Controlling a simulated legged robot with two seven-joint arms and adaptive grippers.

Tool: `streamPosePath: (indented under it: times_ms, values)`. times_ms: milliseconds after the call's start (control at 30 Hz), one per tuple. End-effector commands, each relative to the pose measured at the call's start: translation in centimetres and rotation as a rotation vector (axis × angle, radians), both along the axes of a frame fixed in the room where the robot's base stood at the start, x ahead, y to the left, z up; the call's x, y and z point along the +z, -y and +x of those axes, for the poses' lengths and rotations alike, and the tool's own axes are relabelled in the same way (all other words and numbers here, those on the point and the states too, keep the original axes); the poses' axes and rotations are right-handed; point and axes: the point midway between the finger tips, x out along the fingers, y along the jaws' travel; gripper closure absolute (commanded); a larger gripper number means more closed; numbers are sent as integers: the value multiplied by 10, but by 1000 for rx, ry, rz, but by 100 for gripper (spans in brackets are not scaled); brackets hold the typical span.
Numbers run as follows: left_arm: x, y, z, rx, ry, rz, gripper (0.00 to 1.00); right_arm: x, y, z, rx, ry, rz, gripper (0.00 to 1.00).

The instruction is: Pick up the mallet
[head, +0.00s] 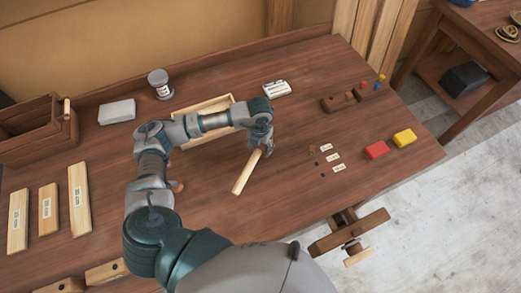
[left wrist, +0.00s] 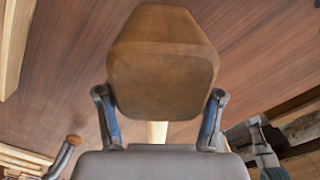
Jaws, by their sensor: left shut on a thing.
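The mallet shows in the left wrist view as a brown wooden head (left wrist: 162,62) that fills the space in front of my left gripper (left wrist: 160,108). The two fingers stand on either side of the mallet, shut on it. In the head view my left gripper (head: 262,146) is over the middle of the bench. The pale mallet handle (head: 243,176) sticks out from it toward the front left. The head is mostly hidden there by the gripper and wrist. I cannot tell the exact gap to the bench.
The bench (head: 215,215) holds a shallow wooden tray (head: 222,103) behind my arm, labelled planks (head: 48,209) at left, and a wooden box (head: 35,130). Red (head: 377,150) and yellow (head: 405,138) blocks lie at right. A vise (head: 350,232) juts from the front edge.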

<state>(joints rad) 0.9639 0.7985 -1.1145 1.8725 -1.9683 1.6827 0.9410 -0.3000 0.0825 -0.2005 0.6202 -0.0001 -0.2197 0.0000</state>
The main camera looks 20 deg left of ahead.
Motion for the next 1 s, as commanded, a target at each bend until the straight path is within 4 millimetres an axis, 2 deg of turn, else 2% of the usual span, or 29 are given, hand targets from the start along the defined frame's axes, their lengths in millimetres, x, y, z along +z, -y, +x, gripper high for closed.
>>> streamPosePath:
  times_ms: [67,400,600,800,1000]
  values:
    - [4,4,-9,-4,0,-2,85,-5,0,0,-1,0,0,73]
    - [11,33,-89,-6,1,-2,85,-22,0,-1,-1,-1,0,73]
    - [16,45,-126,-3,1,-1,85,-28,-1,-1,-2,-2,1,73]
    - [19,52,-146,-1,1,-1,85,-31,-3,-2,-3,-3,4,73]
    - [20,54,-151,1,0,-1,85,-31,-4,-2,-3,-3,5,73]
